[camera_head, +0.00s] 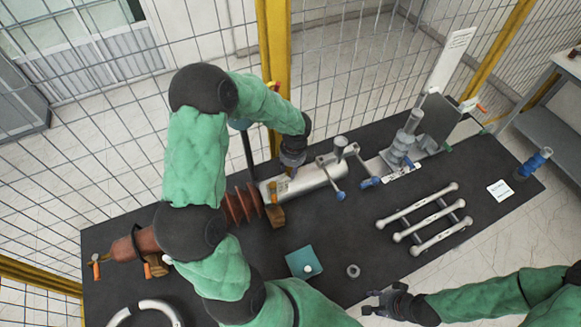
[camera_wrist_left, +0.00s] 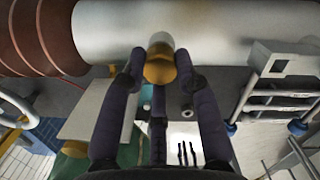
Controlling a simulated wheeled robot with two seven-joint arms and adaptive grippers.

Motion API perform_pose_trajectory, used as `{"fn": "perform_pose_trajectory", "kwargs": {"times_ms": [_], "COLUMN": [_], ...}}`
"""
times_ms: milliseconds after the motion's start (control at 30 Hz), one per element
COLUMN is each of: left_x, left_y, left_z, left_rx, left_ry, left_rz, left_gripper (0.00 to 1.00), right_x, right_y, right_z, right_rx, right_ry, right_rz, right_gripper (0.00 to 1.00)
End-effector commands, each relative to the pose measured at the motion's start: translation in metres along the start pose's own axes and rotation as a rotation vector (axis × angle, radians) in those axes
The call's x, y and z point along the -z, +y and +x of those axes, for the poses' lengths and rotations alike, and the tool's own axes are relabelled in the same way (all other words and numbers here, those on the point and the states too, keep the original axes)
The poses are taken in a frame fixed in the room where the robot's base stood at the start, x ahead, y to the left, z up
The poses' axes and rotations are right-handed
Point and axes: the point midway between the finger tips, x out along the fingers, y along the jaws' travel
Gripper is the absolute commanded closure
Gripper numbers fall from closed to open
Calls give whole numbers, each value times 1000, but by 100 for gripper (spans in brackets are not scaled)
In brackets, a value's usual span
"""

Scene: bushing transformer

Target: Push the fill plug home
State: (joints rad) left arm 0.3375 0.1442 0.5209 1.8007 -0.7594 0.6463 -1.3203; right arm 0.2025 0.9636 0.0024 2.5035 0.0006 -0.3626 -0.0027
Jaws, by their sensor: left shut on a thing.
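The brass-coloured fill plug (camera_wrist_left: 159,67) shows in the left wrist view against the side of the white cylinder (camera_wrist_left: 205,28), with a pale round part at its far end. My left gripper (camera_wrist_left: 160,80) is shut on the plug, a finger on each side. I cannot tell how deep the plug sits. In the head view my left gripper (camera_head: 292,163) is at the upper side of the white cylinder (camera_head: 312,178), and the plug is hidden there. My right gripper (camera_head: 378,302) is open and empty above the front of the dark table, away from the cylinder.
The dark table (camera_head: 345,230) bears a red-brown ribbed bushing (camera_head: 242,205), a white three-bar rack (camera_head: 425,222), a teal square (camera_head: 304,262), a small ring (camera_head: 353,271) and a blue-topped part (camera_head: 533,163). A wire fence with a yellow post (camera_head: 274,50) stands close behind.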

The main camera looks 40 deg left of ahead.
Motion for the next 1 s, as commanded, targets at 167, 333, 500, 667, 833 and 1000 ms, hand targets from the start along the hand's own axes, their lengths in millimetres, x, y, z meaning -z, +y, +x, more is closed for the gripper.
{"fn": "perform_pose_trajectory", "kwargs": {"times_ms": [167, 333, 500, 667, 833, 1000], "left_x": [1, 2, 4, 6, 6, 4], "left_y": [0, 1, 2, 4, 4, 4], "left_z": [9, 13, 14, 12, 5, -3], "left_rx": [0, -2, -6, -11, -13, -12], "left_ry": [0, 2, 5, 7, 8, 6], "left_rz": [0, 0, 2, 3, 4, 4], "left_gripper": [100, 100, 100, 100, 100, 100], "right_x": [0, 0, 0, 0, 0, 0], "right_y": [3, 4, 4, 2, 0, -2], "right_z": [8, 10, 10, 7, 1, -5], "right_rx": [0, 0, 0, 0, 0, 0], "right_ry": [0, 0, 0, 0, 0, 0], "right_rz": [0, 0, 0, 0, 0, 0], "right_gripper": [60, 60, 60, 60, 60, 60]}}
